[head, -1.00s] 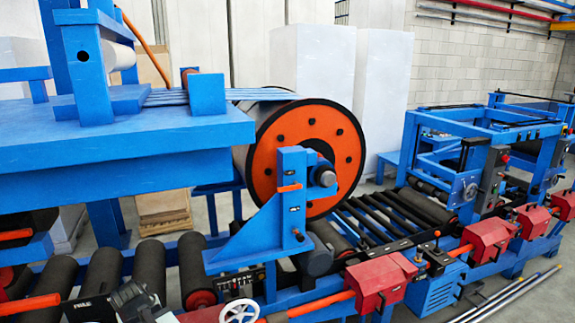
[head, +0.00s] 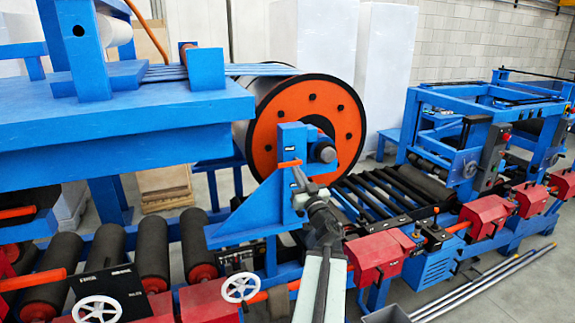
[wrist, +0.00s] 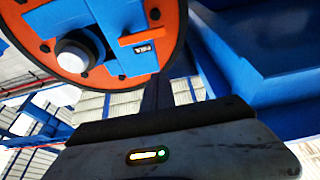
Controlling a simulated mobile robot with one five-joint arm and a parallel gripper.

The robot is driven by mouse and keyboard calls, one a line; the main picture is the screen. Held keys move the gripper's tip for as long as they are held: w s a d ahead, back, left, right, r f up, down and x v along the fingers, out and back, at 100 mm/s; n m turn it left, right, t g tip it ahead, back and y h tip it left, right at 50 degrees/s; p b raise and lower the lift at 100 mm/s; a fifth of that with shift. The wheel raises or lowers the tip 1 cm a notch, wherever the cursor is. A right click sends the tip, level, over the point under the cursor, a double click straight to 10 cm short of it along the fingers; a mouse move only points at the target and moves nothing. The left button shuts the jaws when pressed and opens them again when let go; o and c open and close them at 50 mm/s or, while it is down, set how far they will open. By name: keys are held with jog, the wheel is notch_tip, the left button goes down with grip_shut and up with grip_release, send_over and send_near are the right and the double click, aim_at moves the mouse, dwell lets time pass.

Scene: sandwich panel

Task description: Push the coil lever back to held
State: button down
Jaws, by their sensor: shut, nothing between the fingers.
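The coil lever (head: 289,163) is a short orange bar lying about level across the face of a blue upright bracket (head: 293,141), in front of the big orange coil disc (head: 275,110). The lever also shows in the wrist view (wrist: 138,37), above a small dark label (wrist: 143,50) whose wording is too blurred to read surely. My gripper (head: 299,178) is shut and empty, pointing up just below and right of the lever in the head view. I cannot tell whether it touches the bracket. My arm hides the bracket's lower right part.
A blue table (head: 120,128) juts out at left. Black rollers (head: 153,250), white handwheels (head: 240,287) and red boxes (head: 380,256) line the front. A pale shaft end (wrist: 75,52) sticks out of the disc beside the bracket.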

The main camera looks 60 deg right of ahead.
notch_tip(320, 180, up, 4)
jog(key=p, duration=0.4)
send_over(287, 165)
jog(key=a, duration=0.1)
jog(key=f+b, duration=0.3)
jog(key=s+a+f+b, duration=0.1)
jog(key=f+b, duration=0.1)
jog(key=shift+s, duration=0.1)
jog(key=shift+d+r, duration=0.1)
jog(key=shift+d, duration=0.15)
